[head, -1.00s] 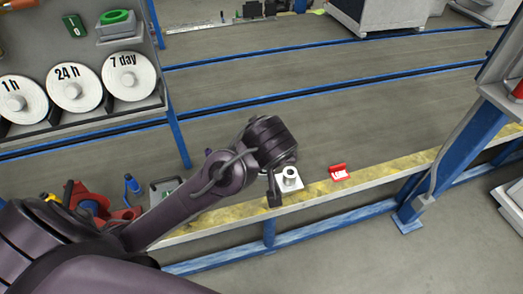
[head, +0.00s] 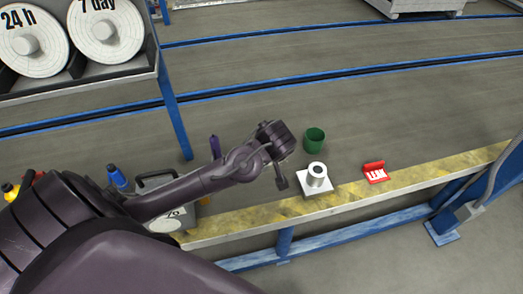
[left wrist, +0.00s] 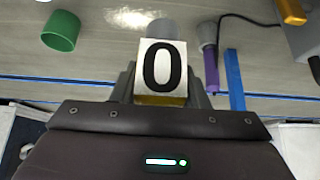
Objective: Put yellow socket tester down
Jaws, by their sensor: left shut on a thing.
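My left gripper (head: 281,180) hangs over the workbench near its front edge, just left of a white square plate with a white cylinder (head: 316,177). In the left wrist view my left gripper (left wrist: 162,95) is shut on a small block, which I take as the yellow socket tester (left wrist: 163,100). Its white face with a black "0" faces the camera, and a yellow edge shows below. In the head view the tester cannot be made out behind the gripper. Whether it touches the bench cannot be told. My right gripper is not in view.
A green cup (head: 315,140) stands behind the white plate; it also shows in the left wrist view (left wrist: 61,31). A red sign holder (head: 376,172) stands at right on the yellow edge strip (head: 430,172). A purple object (head: 215,147) and a blue post (head: 172,110) are at left.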

